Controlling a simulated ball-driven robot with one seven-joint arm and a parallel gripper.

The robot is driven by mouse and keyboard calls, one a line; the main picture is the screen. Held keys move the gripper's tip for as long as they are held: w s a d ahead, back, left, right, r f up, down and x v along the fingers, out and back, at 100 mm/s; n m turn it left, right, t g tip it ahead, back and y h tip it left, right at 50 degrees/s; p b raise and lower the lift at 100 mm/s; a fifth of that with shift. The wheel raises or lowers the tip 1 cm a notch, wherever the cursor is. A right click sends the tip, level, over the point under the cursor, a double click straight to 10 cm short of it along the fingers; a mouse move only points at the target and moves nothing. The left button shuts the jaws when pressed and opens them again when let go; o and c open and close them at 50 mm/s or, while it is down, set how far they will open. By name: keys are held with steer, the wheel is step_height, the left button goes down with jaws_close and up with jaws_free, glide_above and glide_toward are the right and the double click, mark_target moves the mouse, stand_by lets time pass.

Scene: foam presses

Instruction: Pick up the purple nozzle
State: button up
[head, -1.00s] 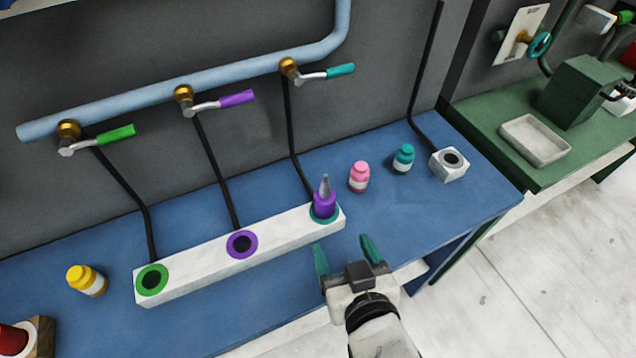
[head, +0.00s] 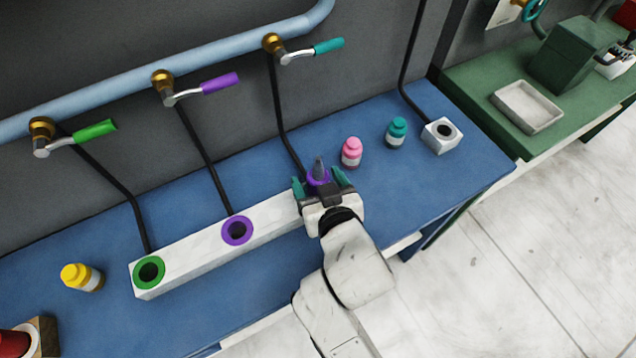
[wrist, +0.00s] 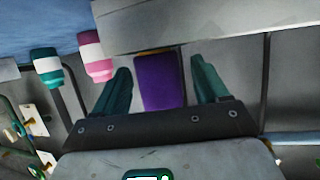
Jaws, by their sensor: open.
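The purple nozzle (head: 319,176) has a grey tip and stands in the right-hand socket of the white block (head: 190,250), whose teal ring showed earlier and is now hidden behind my gripper. My gripper (head: 320,184) is open, with one teal finger on each side of the nozzle. In the wrist view the purple nozzle body (wrist: 159,82) sits between the two open fingers (wrist: 163,92). A gap shows on both sides of it, a little narrower on the left.
A pink bottle (head: 351,152) and a teal bottle (head: 396,133) stand just right of the nozzle. A small white socket block (head: 441,135) is further right. Levers and a blue pipe (head: 200,65) run along the wall.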

steer(key=shift+x, duration=1.05)
steer(key=c, duration=1.3)
steer(key=shift+o, duration=0.2)
steer(key=shift+r, duration=0.1)
